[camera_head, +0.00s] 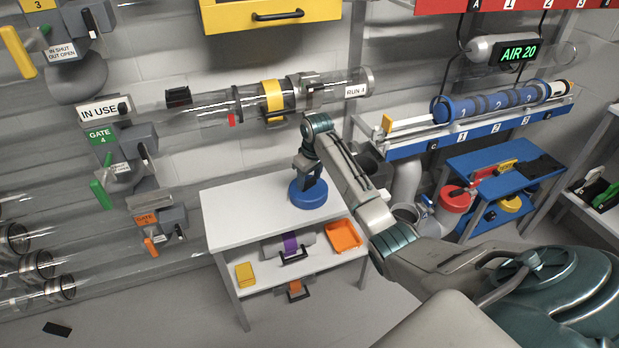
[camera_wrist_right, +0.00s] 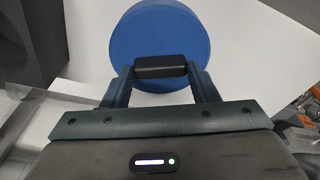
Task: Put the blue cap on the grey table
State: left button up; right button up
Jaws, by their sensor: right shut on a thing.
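My left gripper is not in view.
The table's lower shelf holds an orange tray (camera_head: 343,236), a purple-banded piece (camera_head: 291,243) and yellow pads (camera_head: 245,273). A clear tube (camera_head: 335,86) runs along the wall behind. A blue table (camera_head: 490,165) stands at the right. The table top left of the cap is clear.

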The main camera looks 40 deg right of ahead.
jog(key=shift+f, duration=0.2)
jog(key=shift+f, duration=0.1)
jog(key=o, duration=1.3)
notch_tip(320, 180, up, 12)
jog(key=s, duration=0.2)
jog(key=t, duration=0.2)
send_near(313, 191)
jog(key=a+f, duration=0.3)
jog(key=a, duration=0.3)
jog(key=s+a+f+t, duration=0.2)
jog(key=s+a+f, duration=0.3)
jog(key=s+f, duration=0.4)
jog(key=s+a+f+g, duration=0.1)
jog(key=s+f, duration=0.7)
jog(key=s, duration=0.1)
jog(key=s+a+f+g, duration=0.1)
jog(key=s+f, duration=0.8)
jog(key=s, duration=0.1)
jog(key=s+a+f+m+g+h, duration=0.1)
jog(key=s+f, duration=0.8)
jog(key=s, duration=0.1)
jog(key=shift+a+g, duration=0.3)
jog(key=shift+g, duration=0.1)
